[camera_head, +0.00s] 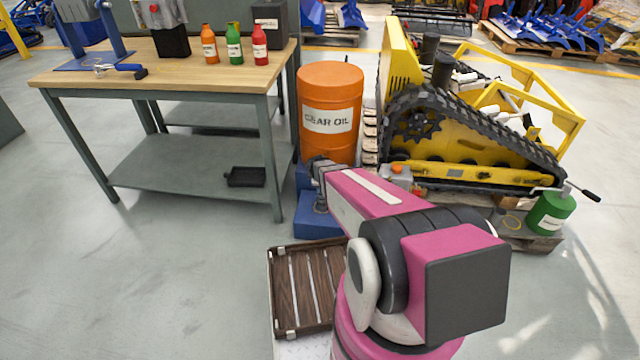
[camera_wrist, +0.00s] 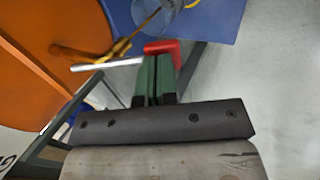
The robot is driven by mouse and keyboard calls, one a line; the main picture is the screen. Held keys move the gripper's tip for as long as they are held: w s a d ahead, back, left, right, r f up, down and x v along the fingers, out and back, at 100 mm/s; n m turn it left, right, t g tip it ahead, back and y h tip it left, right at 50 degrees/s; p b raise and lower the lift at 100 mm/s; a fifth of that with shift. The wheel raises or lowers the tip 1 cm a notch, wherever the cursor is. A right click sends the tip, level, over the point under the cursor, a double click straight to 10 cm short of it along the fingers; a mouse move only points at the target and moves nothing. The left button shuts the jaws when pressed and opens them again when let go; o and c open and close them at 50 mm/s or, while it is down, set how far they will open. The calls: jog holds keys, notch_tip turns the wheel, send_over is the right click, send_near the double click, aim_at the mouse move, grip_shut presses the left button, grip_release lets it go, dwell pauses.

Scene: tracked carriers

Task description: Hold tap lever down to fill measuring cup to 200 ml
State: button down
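The orange gear oil drum (camera_head: 331,92) stands right of the workbench; its side fills the left of the wrist view (camera_wrist: 45,55). A brass tap (camera_wrist: 118,48) sticks out of it. The tap's silver lever (camera_wrist: 108,63) ends in a red grip (camera_wrist: 163,46). My gripper (camera_wrist: 157,62) has its two green fingers together, with their tips at the red grip; I cannot tell whether they press on it. A clear cup (camera_wrist: 148,12) is partly in view at the top, by the blue stand (camera_wrist: 215,18). Its fill level cannot be read. In the head view my arm hides tap and cup.
The blue stand (camera_head: 314,222) is on the floor before the drum. The workbench (camera_head: 170,62) at left holds several bottles. A slatted wooden tray (camera_head: 272,290) lies in front. A yellow tracked carrier (camera_head: 465,165) and a green can (camera_head: 551,212) are at right. Floor at left is clear.

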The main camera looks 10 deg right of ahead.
dwell(0.3)
jog(key=v, duration=1.4)
jog(key=shift+w+r, duration=0.2)
jog(key=shift+w, duration=0.2)
jog(key=shift+d, duration=0.1)
